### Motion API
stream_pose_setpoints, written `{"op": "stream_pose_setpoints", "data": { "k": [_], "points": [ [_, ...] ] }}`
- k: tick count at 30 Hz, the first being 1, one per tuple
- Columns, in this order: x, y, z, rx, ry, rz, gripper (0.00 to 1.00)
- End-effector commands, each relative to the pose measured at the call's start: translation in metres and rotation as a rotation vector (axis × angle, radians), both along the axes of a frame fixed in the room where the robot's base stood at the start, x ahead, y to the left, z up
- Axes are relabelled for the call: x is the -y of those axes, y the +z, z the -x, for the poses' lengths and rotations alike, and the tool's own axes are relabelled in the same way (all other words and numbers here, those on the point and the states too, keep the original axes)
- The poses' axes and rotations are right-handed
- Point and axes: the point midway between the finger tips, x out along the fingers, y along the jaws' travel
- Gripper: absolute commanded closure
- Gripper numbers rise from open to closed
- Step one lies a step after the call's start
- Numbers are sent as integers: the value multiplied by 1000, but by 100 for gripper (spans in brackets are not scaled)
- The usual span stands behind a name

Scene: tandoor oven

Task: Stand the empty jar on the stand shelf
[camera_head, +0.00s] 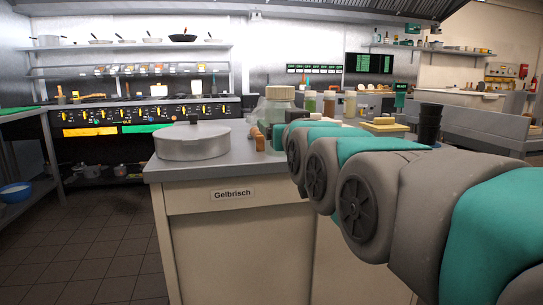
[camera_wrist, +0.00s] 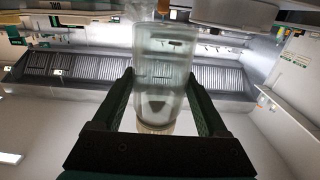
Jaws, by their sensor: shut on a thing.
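My gripper (camera_wrist: 161,76) is shut on a clear glass jar (camera_wrist: 160,55), with one dark green finger on each side. The jar looks empty, and a pale lid shows at its lower end in the wrist view, which is upside down. In the head view the jar (camera_head: 278,105) is upright, lid up, above the grey counter, beyond the end of my arm. My arm hides part of the gripper there. I cannot tell which of the shelves is the stand shelf; a wall shelf (camera_head: 215,45) with pans runs along the back left.
A large lidded metal pot (camera_head: 192,141) stands on the counter (camera_head: 222,169), left of the jar. Eggs, bottles and several jars (camera_head: 329,103) crowd the counter behind. Another shelf (camera_head: 432,49) is at the right wall. The tiled floor (camera_head: 95,245) at left is clear.

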Motion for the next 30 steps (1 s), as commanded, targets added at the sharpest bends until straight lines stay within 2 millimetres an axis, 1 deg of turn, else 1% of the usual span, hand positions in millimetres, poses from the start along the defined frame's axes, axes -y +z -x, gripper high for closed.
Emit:
{"op": "stream_pose_setpoints", "data": {
  "k": [2,5,9,24,27,30],
  "points": [
    [-1,-1,-5,0,0,0,92],
    [-6,-1,-19,1,0,-1,92],
    [-13,-5,-45,-2,0,0,92],
    [-37,-12,-130,1,0,0,92],
    [-41,-14,-142,-1,0,0,92],
    [-43,-14,-148,0,0,0,92]
  ]
}}
